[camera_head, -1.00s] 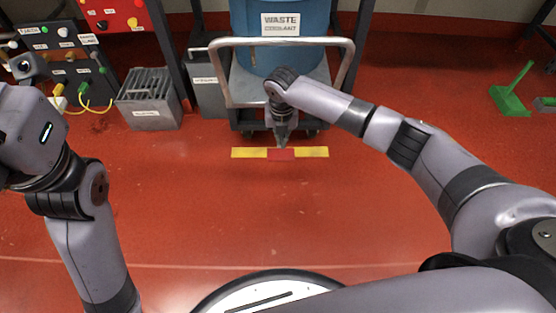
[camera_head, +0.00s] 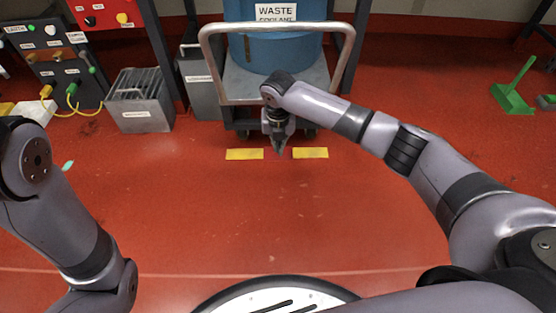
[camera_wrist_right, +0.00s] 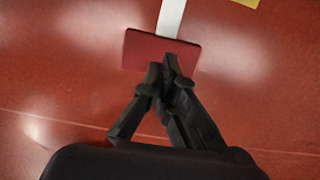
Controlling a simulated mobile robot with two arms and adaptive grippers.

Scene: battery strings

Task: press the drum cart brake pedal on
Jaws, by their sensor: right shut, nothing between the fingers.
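The drum cart (camera_head: 318,90) has a pale tubular handle and carries a blue drum (camera_head: 290,50) labelled waste coolant. The red brake pedal (camera_wrist_right: 150,48) is a flat plate on a pale lever in the right wrist view. In the head view I cannot make it out against the red floor. My right gripper (camera_head: 279,150) points down in front of the cart, between two yellow floor strips. Its fingers (camera_wrist_right: 165,82) are together and empty, overlapping the pedal's near edge; I cannot tell whether they touch it. My left gripper is out of view.
Yellow strips (camera_head: 245,154) (camera_head: 310,153) lie either side of the right fingertips. A grey battery box (camera_head: 140,112) and a panel with yellow cables (camera_head: 62,65) stand left. A green object (camera_head: 513,95) is far right. The floor in front is clear.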

